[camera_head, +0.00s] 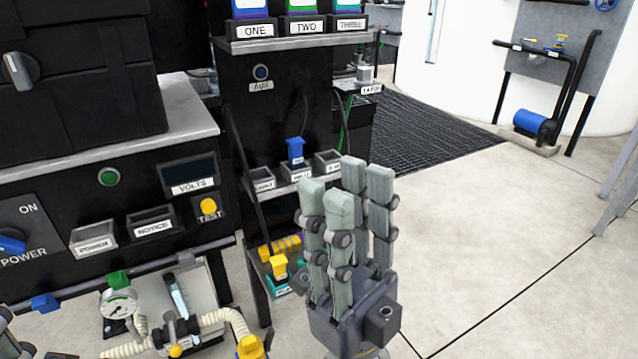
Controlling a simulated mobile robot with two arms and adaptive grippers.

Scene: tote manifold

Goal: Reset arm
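My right gripper (346,185) stands in the lower middle of the head view, its grey jointed fingers pointing up. The fingers are stretched out straight, with gaps between them, and nothing is held. It is in front of the black cabinet with the AUX button (260,72) and hides part of that cabinet's lower right side.
A black power panel (60,185) with a blue knob and a yellow TEST button (208,206) is at left. A gauge (118,303) and hoses lie below it. Labelled bins (305,27) top the middle cabinet. Pale floor (500,230) is open at right.

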